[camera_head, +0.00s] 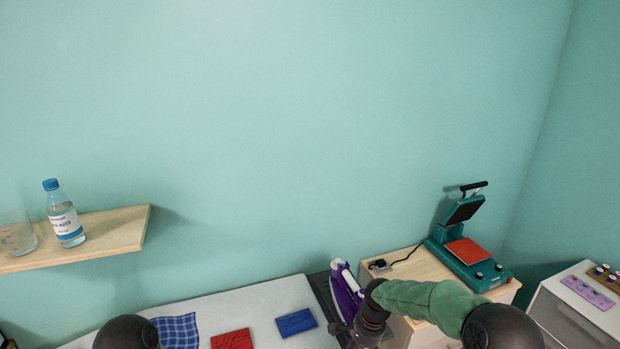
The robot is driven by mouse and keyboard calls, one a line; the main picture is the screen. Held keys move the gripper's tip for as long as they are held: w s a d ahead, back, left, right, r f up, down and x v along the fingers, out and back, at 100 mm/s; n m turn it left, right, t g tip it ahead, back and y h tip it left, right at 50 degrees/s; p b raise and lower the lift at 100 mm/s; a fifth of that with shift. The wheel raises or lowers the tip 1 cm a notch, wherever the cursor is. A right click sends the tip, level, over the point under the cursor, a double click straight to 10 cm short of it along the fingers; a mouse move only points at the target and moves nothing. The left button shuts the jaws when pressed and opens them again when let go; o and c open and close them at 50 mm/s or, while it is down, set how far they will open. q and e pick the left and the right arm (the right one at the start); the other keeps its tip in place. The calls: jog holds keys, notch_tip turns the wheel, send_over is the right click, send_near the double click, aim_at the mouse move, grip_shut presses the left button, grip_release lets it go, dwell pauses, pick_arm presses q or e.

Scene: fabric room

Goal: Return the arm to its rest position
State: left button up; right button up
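My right arm (430,301), in a green sleeve, reaches in from the lower right toward the end of the ironing surface. Its gripper (346,330) is small and dark at the picture's bottom, close beside a purple and white iron (344,291). The iron stands on a dark strip at the board's right end. I cannot tell whether the gripper touches the iron or whether its fingers are open. Of my left side only a dark rounded part (126,333) shows at the bottom edge. The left gripper is out of view.
The pale ironing board (262,299) holds blue checked cloth (177,331), red cloth (232,340) and blue cloth (296,322). A green heat press (468,262) stands on a wooden cabinet (404,262). A shelf (115,231) holds a bottle (65,216) and a glass (17,238).

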jog(key=s+a+f+n+y+b, duration=0.1)
jog(key=s+a+f+n+b, duration=0.15)
jog(key=s+f, duration=0.8)
jog(key=s+a+f+n+y+b, duration=0.1)
jog(key=s+f+n, duration=0.3)
jog(key=s+f, duration=0.6)
jog(key=s+f+n, duration=0.2)
jog(key=s+f, duration=0.2)
jog(key=s, duration=0.3)
jog(key=shift+s+t+b, duration=0.3)
jog(key=shift+s+b, duration=0.1)
